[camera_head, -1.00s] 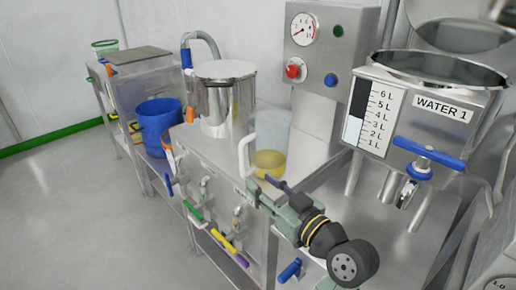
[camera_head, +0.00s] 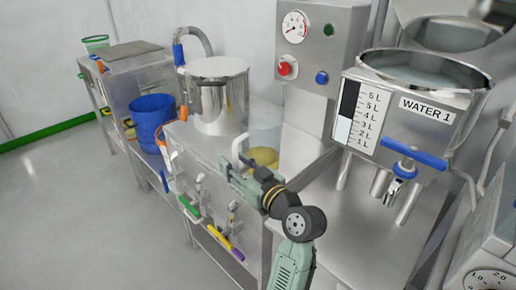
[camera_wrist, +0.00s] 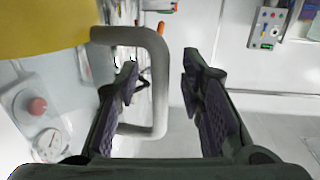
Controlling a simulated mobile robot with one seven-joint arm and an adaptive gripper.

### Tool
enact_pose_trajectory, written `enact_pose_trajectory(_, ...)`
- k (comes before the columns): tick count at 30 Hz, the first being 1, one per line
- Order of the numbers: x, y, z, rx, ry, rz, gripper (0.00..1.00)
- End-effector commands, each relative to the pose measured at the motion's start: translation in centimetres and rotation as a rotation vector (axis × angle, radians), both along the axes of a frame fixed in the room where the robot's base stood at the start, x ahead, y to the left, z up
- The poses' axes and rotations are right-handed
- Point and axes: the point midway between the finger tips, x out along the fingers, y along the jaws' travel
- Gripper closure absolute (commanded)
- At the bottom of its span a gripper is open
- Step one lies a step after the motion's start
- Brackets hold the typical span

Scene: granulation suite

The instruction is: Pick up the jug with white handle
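The jug (camera_head: 264,140) is clear, holds yellow contents, and stands on the steel bench beside the pot. Its white handle (camera_head: 237,147) faces the bench's front edge. My gripper (camera_head: 232,172) is close to the handle's lower part in the head view. In the wrist view my gripper (camera_wrist: 160,72) is open, with dark ridged pads. There the handle's loop (camera_wrist: 158,85) shows its outer bar between the two fingers, and the left finger covers part of the loop. No grip on it shows. The jug's yellow contents (camera_wrist: 40,28) fill the upper left.
A lidded steel pot (camera_head: 220,95) stands left of the jug. A control box (camera_head: 315,45) is behind, and the WATER 1 tank (camera_head: 395,120) is to the right. A blue bucket (camera_head: 152,118) is farther left. Coloured valve handles line the bench front; the floor at left is clear.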

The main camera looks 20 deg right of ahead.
Motion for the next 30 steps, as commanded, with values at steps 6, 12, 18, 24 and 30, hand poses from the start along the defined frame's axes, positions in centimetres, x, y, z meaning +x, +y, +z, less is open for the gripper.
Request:
enact_pose_trajectory(6, -0.04, -0.01, 0.03, 0.000, 0.000, 0.000, 0.78)
enact_pose_trajectory(12, -0.05, -0.01, 0.03, 0.000, 0.000, 0.000, 0.91)
enact_pose_trajectory(18, -0.05, -0.01, 0.03, 0.000, 0.000, 0.000, 1.00)
enact_pose_trajectory(24, -0.05, -0.01, 0.04, 0.000, 0.000, 0.000, 1.00)
enact_pose_trajectory(30, -0.05, -0.01, 0.03, 0.000, 0.000, 0.000, 1.00)
